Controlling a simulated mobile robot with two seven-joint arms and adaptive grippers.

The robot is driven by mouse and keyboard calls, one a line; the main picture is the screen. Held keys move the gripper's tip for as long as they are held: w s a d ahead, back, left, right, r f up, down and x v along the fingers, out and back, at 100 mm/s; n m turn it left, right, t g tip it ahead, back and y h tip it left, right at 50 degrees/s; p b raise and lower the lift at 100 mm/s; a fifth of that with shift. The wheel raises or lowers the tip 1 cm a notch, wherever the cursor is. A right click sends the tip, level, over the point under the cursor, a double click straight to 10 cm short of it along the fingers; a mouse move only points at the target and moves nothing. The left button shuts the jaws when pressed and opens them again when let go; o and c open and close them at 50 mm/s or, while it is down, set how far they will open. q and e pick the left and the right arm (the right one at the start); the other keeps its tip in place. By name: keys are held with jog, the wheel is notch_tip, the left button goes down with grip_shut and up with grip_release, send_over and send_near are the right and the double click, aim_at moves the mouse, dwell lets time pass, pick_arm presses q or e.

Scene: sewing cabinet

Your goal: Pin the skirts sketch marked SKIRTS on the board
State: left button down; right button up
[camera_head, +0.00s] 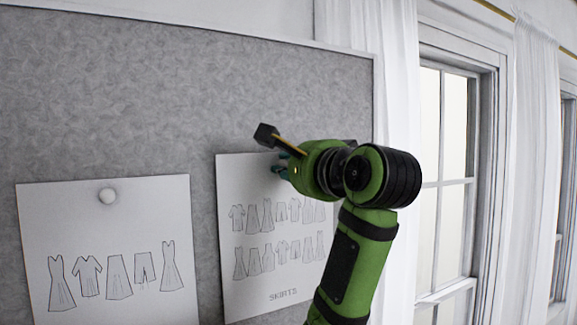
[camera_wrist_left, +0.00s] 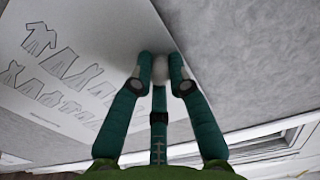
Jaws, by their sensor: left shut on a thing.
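The sketch marked SKIRTS (camera_head: 268,232) is a white sheet with two rows of drawn garments, lying against the grey board (camera_head: 180,105). My left gripper (camera_head: 282,166) is at the upper part of this sheet, and its wrist partly covers the upper right corner. In the left wrist view my left gripper (camera_wrist_left: 160,75) is shut on a small white pin (camera_wrist_left: 160,66) between its fingertips, close to the edge of the sketch (camera_wrist_left: 95,55). I cannot tell whether the pin touches the sheet. My right gripper is not in view.
The board's right edge is close to my left arm. A white curtain (camera_head: 398,60) and a window (camera_head: 445,180) are beyond it.

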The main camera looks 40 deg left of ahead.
pick_arm(q)
jog(key=shift+w+a, duration=0.1)
jog(key=shift+a, duration=0.15)
dwell(0.3)
jog(key=c, duration=1.1)
grip_release()
jog(key=shift+w+a, duration=0.1)
